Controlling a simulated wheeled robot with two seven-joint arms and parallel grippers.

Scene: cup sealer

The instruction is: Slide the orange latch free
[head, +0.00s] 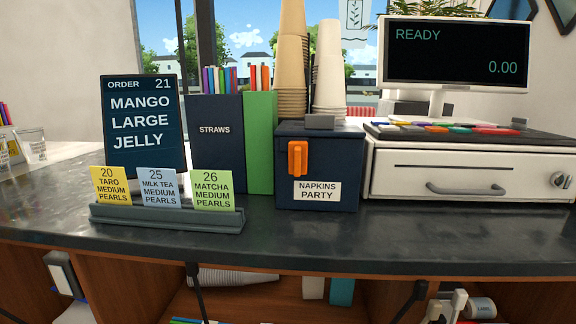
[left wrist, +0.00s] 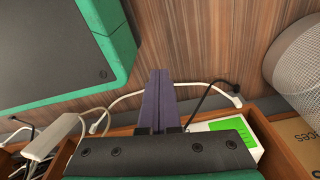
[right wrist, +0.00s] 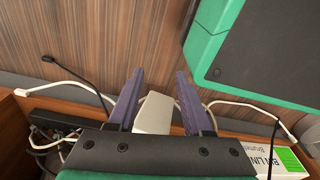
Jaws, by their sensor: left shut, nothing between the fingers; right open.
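The orange latch (head: 298,158) is upright on the front of a dark blue box (head: 345,172) labelled "NAPKINS PARTY", at the middle of the counter. A grey block (head: 320,122) sits at the box's top front edge. My left gripper (left wrist: 159,75) shows in the left wrist view, its purple fingers together and empty. My right gripper (right wrist: 158,78) shows in the right wrist view, its fingers apart. A pale box-like item (right wrist: 154,114) shows beyond and between them, apparently not held. Neither gripper is near the latch in view, and neither wrist view shows the latch.
A ticket rail (head: 165,218) with three cards stands at the counter's front left. Behind are the order screen (head: 143,125), the straws holder (head: 215,155) and a green box (head: 261,140). A cash drawer (head: 470,170) is on the right. The counter before the napkin box is clear.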

